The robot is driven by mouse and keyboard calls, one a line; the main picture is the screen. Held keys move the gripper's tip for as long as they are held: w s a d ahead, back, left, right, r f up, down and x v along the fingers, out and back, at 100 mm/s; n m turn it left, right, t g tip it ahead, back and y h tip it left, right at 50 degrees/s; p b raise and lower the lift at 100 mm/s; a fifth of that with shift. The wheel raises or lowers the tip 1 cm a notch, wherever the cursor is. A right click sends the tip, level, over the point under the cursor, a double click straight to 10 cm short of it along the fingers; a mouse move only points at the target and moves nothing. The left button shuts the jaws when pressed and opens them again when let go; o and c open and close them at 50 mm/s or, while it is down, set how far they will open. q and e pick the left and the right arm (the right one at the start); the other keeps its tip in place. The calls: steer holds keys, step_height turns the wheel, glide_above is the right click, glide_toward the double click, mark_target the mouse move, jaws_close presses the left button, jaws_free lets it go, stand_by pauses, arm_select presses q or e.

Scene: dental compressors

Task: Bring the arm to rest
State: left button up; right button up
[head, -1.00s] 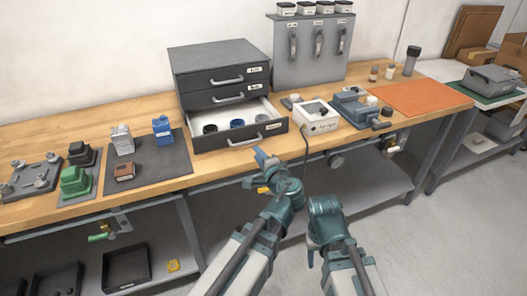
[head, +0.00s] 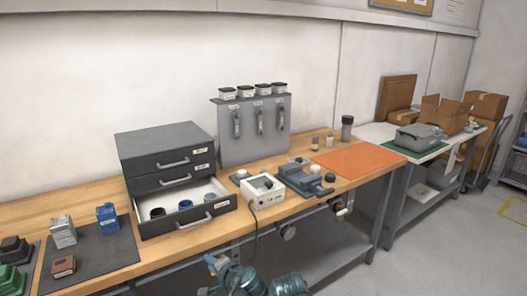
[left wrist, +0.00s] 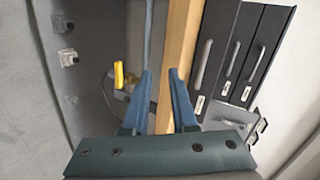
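My left gripper (head: 214,264) is low at the bottom edge of the head view, in front of the workbench and below its top. In the left wrist view its two blue fingers (left wrist: 161,80) stand apart with nothing between them; the bench's wooden edge shows beyond. Teal joints of my right arm (head: 289,286) show at the bottom of the head view; its gripper is not visible.
The wooden workbench (head: 255,226) carries a drawer cabinet (head: 165,147) with its bottom drawer (head: 190,227) pulled out, a white box device (head: 262,190) and an orange mat (head: 360,162). A yellow-handled fitting (left wrist: 119,75) shows below the bench. Open floor lies at right.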

arm_select(q)
steer(key=s+d+f+n+g+h, duration=0.2)
steer(key=s+d+f+g+h, duration=0.1)
steer(key=s+d+f+g, duration=0.4)
steer(key=s+d+f+n+g+h, duration=0.25)
steer(key=s+d+f+h, duration=0.2)
steer(key=s, duration=0.45)
step_height(320, 180, up, 13)
steer(key=p, duration=1.3)
steer(key=shift+f+y, duration=0.15)
steer(key=shift+y, duration=0.2)
